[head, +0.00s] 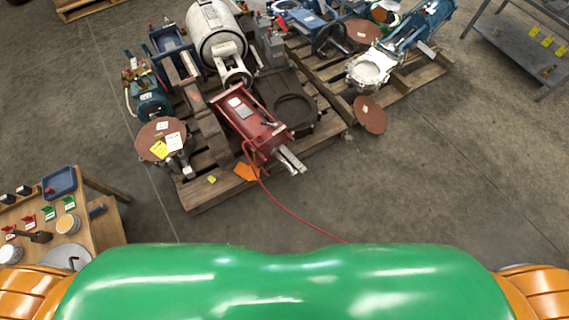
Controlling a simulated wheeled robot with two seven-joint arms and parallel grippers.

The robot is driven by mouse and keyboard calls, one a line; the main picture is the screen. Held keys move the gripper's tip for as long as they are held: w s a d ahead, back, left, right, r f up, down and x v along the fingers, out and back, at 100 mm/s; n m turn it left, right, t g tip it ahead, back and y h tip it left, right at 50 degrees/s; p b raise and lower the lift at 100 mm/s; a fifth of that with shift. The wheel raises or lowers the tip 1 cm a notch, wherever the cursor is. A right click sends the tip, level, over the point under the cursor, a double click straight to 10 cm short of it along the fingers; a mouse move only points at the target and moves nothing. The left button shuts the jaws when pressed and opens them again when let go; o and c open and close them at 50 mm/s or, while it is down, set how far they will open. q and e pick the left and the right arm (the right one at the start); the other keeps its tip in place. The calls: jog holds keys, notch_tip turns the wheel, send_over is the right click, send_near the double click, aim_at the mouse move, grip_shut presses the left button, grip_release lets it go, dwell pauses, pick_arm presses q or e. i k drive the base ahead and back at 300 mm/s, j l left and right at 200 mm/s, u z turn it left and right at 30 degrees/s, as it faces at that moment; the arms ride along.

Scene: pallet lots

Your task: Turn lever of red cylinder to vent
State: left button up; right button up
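The red cylinder (247,118) lies on a wooden pallet (207,194) in the upper middle of the head view. Its silver rod end (290,160) points toward the lower right. A thin red hose (297,216) runs from its near end down across the floor. A lever on the cylinder is too small to make out. Neither of my grippers is in view. The green and orange body parts along the bottom edge are mine.
A second pallet (398,87) with blue and grey valves stands at the upper right. A wooden table (97,228) with tags and tins is at the lower left. A grey metal table (514,42) is at the top right. The concrete floor (430,190) is clear on the right.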

aim_at(275, 126)
jog(key=i, duration=0.6)
jog(key=i+j+z, duration=0.15)
jog(key=i, duration=0.4)
